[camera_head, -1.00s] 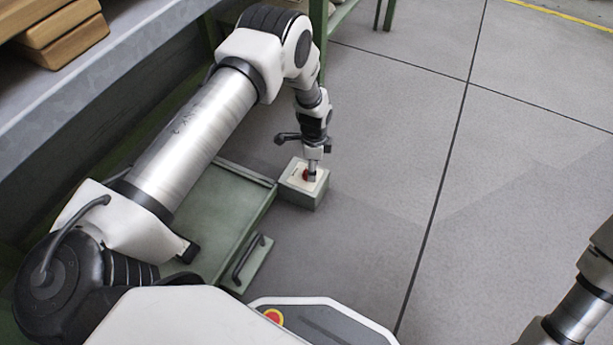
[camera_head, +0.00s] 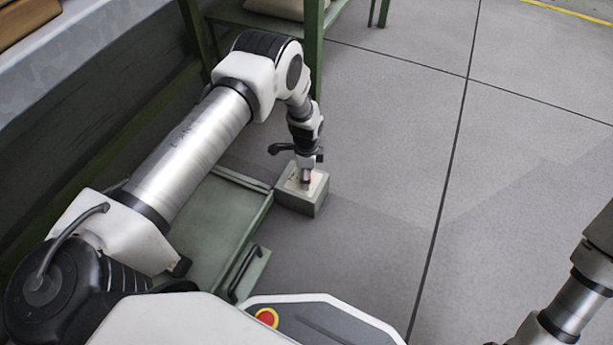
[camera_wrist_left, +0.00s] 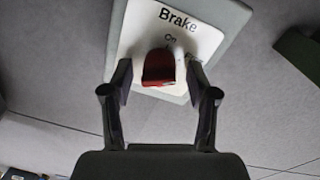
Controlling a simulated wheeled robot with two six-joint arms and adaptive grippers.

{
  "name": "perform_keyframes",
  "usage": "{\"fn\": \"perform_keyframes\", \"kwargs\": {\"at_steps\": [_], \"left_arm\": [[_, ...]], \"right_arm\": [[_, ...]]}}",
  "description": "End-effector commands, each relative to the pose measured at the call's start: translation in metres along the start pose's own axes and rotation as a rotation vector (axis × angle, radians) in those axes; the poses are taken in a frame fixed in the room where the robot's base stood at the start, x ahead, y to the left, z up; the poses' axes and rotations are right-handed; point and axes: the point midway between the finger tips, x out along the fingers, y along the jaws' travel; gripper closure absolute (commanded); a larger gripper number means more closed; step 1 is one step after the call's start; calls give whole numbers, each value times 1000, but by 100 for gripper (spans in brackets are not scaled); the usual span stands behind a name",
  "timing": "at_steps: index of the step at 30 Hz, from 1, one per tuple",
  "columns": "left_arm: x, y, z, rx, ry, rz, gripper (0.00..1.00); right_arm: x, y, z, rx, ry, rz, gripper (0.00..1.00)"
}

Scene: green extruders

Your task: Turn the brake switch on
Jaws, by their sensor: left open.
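The brake switch box (camera_head: 302,200) is a grey-green block with a white top plate, near the picture's centre in the head view. In the left wrist view the white plate (camera_wrist_left: 200,37) reads "Brake" and "On", with a further label partly hidden. The red switch knob (camera_wrist_left: 158,68) sits on the plate. My left gripper (camera_head: 306,184) points down at the box top. In the left wrist view its two fingers (camera_wrist_left: 160,88) are open, one on each side of the knob, with gaps visible. In the head view the gripper mostly hides the knob. My right gripper is out of view.
A green cart or drawer with a dark handle (camera_head: 242,274) stands left of the box, close to it. A green-framed bench (camera_head: 314,45) stands behind my left arm. The grey floor (camera_head: 400,150) to the right is clear.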

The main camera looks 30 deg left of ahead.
Motion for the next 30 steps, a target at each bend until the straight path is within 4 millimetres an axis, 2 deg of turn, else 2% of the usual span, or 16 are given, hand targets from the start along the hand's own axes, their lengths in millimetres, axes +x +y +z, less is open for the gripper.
{"fn": "perform_keyframes", "kwargs": {"at_steps": [2, 6, 7, 20, 30], "left_arm": [[-1, 0, 0, 0, 0, 0, 44], [-1, 0, 0, 0, 0, 0, 94], [-1, 0, 0, 0, 0, 0, 100], [-1, -1, 0, -45, 3, -2, 100], [-2, -2, 0, -257, 14, -3, 100]], "right_arm": [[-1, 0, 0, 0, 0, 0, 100], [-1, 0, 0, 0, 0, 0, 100], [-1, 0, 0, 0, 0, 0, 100], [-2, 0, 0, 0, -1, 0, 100], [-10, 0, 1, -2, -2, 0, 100]]}}
